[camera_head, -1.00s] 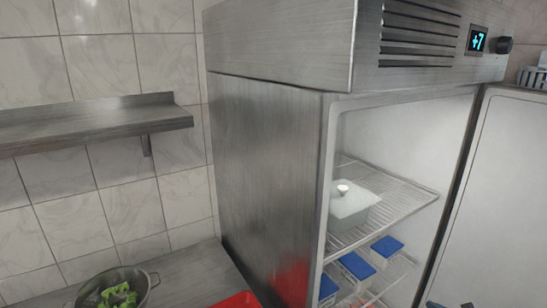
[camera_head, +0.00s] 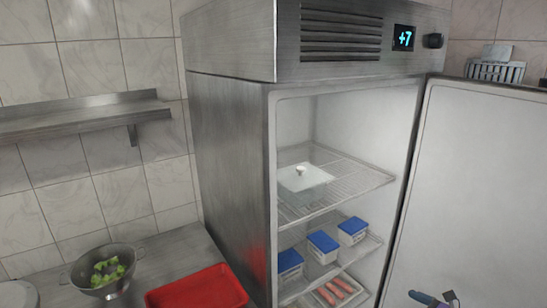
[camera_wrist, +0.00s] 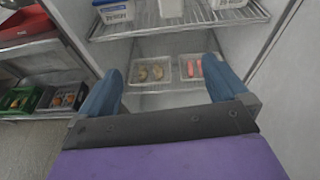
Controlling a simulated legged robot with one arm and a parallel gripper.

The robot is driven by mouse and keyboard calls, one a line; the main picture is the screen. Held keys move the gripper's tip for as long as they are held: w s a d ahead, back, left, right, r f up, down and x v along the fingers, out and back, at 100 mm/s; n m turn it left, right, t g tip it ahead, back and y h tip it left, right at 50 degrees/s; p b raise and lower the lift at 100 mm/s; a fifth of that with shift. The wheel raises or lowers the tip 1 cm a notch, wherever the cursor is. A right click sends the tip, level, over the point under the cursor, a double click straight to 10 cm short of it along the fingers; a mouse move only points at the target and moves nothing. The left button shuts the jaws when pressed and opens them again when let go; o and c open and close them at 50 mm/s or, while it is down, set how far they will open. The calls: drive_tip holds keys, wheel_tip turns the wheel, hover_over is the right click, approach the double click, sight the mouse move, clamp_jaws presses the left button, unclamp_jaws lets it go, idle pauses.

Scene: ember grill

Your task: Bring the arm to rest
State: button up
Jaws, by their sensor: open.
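My gripper (camera_wrist: 162,80) is open in the wrist view, with its two blue fingers wide apart and nothing between them. It faces the open fridge (camera_head: 232,165), in front of the lower shelves. In the head view only a small part of my gripper (camera_head: 435,298) shows at the bottom edge, in front of the open fridge door (camera_head: 470,190). Beyond the fingers, a clear tray with brown pieces (camera_wrist: 152,73) and a tray with pink-red pieces (camera_wrist: 192,68) rest on a low shelf.
A white lidded dish (camera_head: 303,180) stands on the upper wire shelf, with blue-lidded boxes (camera_head: 323,242) below. A red tray (camera_head: 196,290) and a colander of greens (camera_head: 104,270) are on the left counter. Crates (camera_wrist: 62,99) stand on a low rack at left.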

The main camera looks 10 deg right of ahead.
drive_tip(key=a+r+n+g+y, duration=0.25)
drive_tip(key=a+r+n, duration=0.25)
drive_tip(key=a, duration=0.5)
drive_tip(key=w+a+r+n+g+y, duration=0.1)
drive_tip(key=a+r+n+g, duration=0.25)
drive_tip(key=a+r, duration=0.45)
drive_tip(key=a+r+n+g+y, duration=0.25)
drive_tip(key=a+n, duration=0.35)
drive_tip(key=a, duration=0.6)
drive_tip(key=s+a+r+n+g+h, duration=0.25)
drive_tip(key=s+a+n, duration=0.25)
drive_tip(key=s+a, duration=0.3)
drive_tip(key=s+a+r+n+g+h, duration=0.1)
drive_tip(key=s+a+n+g+h, duration=0.15)
drive_tip(key=s+a+n, duration=0.4)
drive_tip(key=s+d+n+g+h, duration=0.1)
drive_tip(key=s+d+n+h, duration=0.1)
drive_tip(key=s, duration=0.7)
drive_tip(key=s+d+f+n+h, duration=0.1)
drive_tip(key=s+d+h, duration=0.3)
drive_tip(key=s, duration=0.5)
drive_tip(key=shift+s+f+n+g+h, duration=0.15)
drive_tip(key=shift+s+n+g+h, duration=0.25)
drive_tip(key=shift+n+h, duration=0.3)
drive_tip(key=shift+a, duration=0.2)
